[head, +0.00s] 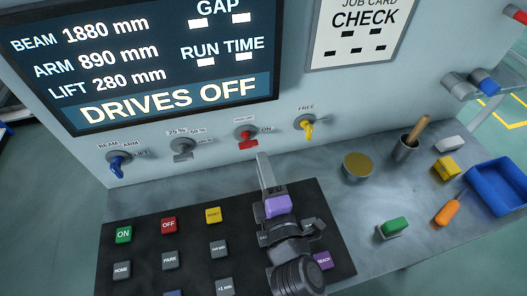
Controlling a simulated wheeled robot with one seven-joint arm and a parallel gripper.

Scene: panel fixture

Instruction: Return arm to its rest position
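My gripper (265,172) is above the dark button panel (183,283), right of its middle, reaching toward the wall with the switches. It looks grey, with a purple part (278,206) behind the fingers. One long finger shape shows, so I cannot tell whether it is open or shut. I see nothing held in it. My arm comes in from the lower edge and hides some buttons.
A display (176,99) reads DRIVES OFF. Below it are a blue switch (117,167), a red switch (247,138) and a yellow switch (308,130). At right are a brass disc (357,167), a cup (405,149), several small blocks and a blue tray (494,190).

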